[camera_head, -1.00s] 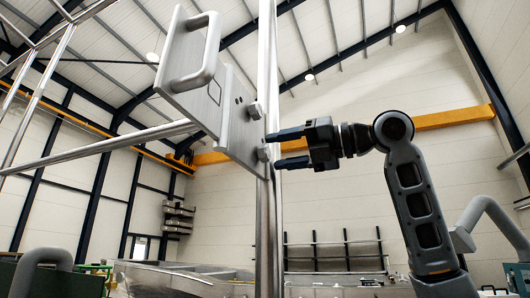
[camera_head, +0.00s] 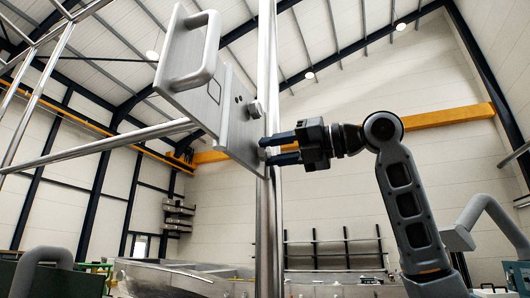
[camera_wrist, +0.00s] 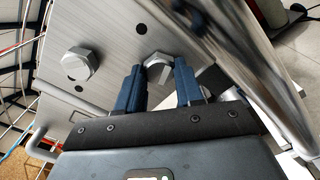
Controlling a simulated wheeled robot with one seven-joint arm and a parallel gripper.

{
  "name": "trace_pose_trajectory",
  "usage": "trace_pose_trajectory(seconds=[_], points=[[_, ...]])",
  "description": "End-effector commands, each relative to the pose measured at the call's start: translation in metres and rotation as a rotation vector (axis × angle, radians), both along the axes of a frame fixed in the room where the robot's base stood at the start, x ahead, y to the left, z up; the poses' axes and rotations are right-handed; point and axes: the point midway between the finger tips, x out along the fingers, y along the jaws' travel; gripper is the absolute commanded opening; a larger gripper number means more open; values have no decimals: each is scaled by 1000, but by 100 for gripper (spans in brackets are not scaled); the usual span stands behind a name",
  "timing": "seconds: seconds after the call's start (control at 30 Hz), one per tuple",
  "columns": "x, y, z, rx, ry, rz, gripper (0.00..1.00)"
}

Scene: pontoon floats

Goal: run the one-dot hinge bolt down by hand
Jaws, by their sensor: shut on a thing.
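A flat metal hinge plate (camera_head: 222,100) stands against a polished upright post. It bears two hex-headed bolts. The upper bolt (camera_head: 257,109) is free; in the wrist view it is the left bolt (camera_wrist: 80,65). The lower bolt is mostly hidden by my gripper (camera_head: 279,149) in the head view. In the wrist view this bolt head (camera_wrist: 159,68) sits between the blue fingertips of my gripper (camera_wrist: 160,85), which is shut on it.
The polished post (camera_head: 267,220) runs upright close to my fingers, and a thick tube (camera_wrist: 250,60) crosses the wrist view's right side. A grey handle (camera_head: 204,52) sticks out from the plate. Thin rails reach off to the left.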

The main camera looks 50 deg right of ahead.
Motion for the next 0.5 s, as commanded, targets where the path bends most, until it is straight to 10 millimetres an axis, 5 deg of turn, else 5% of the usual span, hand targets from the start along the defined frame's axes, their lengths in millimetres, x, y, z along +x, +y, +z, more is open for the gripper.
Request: trace_pose_trajectory(seconds=[0.2,0.5], points=[[0,0,0,50,19,1,9],[1,0,1,419,152,2,9]])
